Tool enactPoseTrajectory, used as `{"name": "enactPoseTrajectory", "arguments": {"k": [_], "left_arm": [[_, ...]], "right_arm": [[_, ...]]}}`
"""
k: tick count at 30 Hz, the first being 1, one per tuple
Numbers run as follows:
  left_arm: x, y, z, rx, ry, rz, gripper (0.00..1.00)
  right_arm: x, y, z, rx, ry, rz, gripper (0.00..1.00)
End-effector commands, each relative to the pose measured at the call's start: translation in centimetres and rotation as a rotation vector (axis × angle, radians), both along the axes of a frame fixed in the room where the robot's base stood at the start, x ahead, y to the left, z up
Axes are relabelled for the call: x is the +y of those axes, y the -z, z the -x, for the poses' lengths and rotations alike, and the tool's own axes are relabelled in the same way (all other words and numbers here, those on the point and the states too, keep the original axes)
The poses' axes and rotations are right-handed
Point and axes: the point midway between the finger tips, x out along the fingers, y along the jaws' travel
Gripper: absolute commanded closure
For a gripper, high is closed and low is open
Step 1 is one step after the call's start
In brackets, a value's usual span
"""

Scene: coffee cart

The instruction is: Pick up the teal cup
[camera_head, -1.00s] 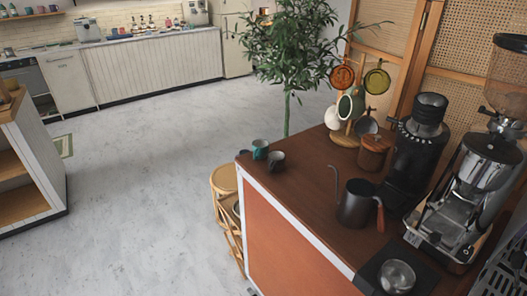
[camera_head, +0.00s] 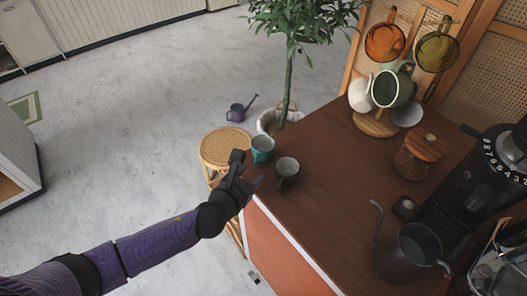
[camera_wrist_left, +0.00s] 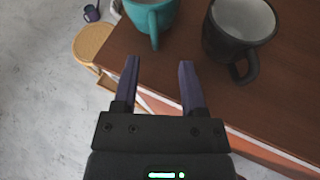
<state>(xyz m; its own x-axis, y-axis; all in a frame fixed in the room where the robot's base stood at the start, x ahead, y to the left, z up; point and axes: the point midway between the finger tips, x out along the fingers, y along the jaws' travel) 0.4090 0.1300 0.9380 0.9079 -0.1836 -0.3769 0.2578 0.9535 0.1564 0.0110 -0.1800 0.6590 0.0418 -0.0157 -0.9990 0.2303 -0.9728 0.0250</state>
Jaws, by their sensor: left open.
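The teal cup (camera_head: 263,147) stands upright at the far left corner of the brown cart top. In the left wrist view the teal cup (camera_wrist_left: 150,17) is at the top edge, cut off by the frame, with its handle pointing toward my gripper. My left gripper (camera_head: 247,170) is just in front of the cup at the cart's left edge. In the left wrist view my left gripper (camera_wrist_left: 159,72) is open and empty, its fingertips short of the cup's handle. A dark grey cup (camera_head: 287,167) stands to the right of the teal cup; it also shows in the left wrist view (camera_wrist_left: 240,35).
A kettle (camera_head: 408,255), a wooden-lidded jar (camera_head: 420,158) and a black grinder (camera_head: 480,190) stand on the cart's right side. A mug tree (camera_head: 376,123) with several mugs is at the back. A wicker stool (camera_head: 222,146) stands left of the cart. The cart's middle is clear.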

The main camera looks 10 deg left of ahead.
Motion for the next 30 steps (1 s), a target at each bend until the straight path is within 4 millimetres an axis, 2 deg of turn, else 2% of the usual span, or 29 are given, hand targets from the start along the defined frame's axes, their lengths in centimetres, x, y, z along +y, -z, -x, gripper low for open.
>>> {"name": "enactPoseTrajectory", "arguments": {"k": [3, 6, 13, 21, 30], "left_arm": [[0.0, 1.2, -2.4, 0.0, -0.003, 0.002, 0.46], [-0.3, 1.6, -3.5, 0.002, -0.001, 0.002, 0.46], [-0.3, 1.4, -3.7, 0.002, -0.001, 0.002, 0.46], [-0.3, 1.4, -3.7, 0.003, -0.002, 0.003, 1.0], [-0.3, 1.5, -3.7, 0.003, -0.002, 0.003, 1.0]], "right_arm": [[-0.1, 1.4, 0.0, 0.001, -0.001, 0.002, 1.0], [-0.1, 1.8, -0.2, -0.003, 0.0, 0.001, 1.0], [0.0, 1.6, -0.6, -0.014, -0.001, -0.002, 1.0], [0.0, 1.6, -0.6, -0.014, -0.002, -0.002, 1.0], [0.1, 1.6, -0.5, -0.012, -0.001, -0.003, 1.0]]}}
